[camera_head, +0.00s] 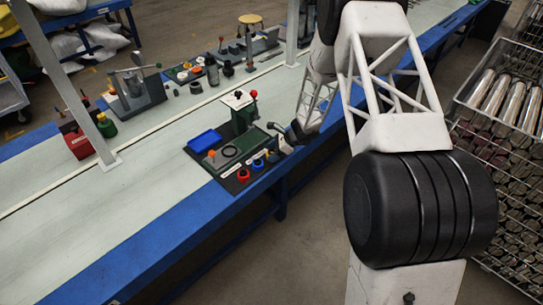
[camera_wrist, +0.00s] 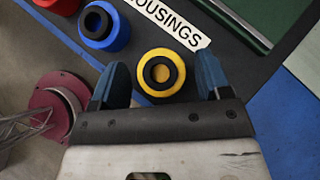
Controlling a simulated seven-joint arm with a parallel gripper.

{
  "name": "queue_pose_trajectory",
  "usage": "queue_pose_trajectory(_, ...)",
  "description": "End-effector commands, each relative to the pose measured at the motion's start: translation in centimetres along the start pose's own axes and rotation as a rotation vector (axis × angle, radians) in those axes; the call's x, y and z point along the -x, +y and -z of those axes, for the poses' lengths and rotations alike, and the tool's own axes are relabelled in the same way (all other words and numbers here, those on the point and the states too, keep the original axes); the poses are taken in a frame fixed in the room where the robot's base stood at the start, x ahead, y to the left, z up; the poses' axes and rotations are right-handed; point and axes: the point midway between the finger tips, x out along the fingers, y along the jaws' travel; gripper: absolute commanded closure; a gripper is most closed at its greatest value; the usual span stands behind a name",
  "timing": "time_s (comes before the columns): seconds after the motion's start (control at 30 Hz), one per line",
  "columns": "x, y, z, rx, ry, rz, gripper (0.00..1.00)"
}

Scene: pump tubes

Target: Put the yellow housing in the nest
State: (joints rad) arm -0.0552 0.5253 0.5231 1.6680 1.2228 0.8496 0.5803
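My gripper (camera_wrist: 161,80) is open, with one blue finger on each side of the housing. Small gaps show between fingers and housing, so I see no grip.
A blue housing (camera_wrist: 104,26) and a red housing (camera_wrist: 61,3) stand in a row beside the yellow one. A green press (camera_head: 243,117) with a red knob and a blue tray (camera_head: 204,140) are on the board. The bench (camera_head: 130,215) to the left is clear.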

Motion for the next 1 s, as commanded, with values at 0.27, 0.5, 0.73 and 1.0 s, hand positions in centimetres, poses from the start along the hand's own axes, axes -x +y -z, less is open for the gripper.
queue_pose_trajectory(0.27, 0.0, 0.0, 0.0, 0.0, 0.0, 0.0, 0.72)
queue_pose_trajectory(0.5, 0.0, 0.0, 0.0, 0.0, 0.0, 0.0, 0.76)
queue_pose_trajectory(0.73, 0.4, 0.0, -0.4, 0.001, 0.0, 0.001, 0.76)
queue_pose_trajectory(1.0, 1.9, 0.0, -1.9, 0.001, -0.001, 0.001, 0.76)
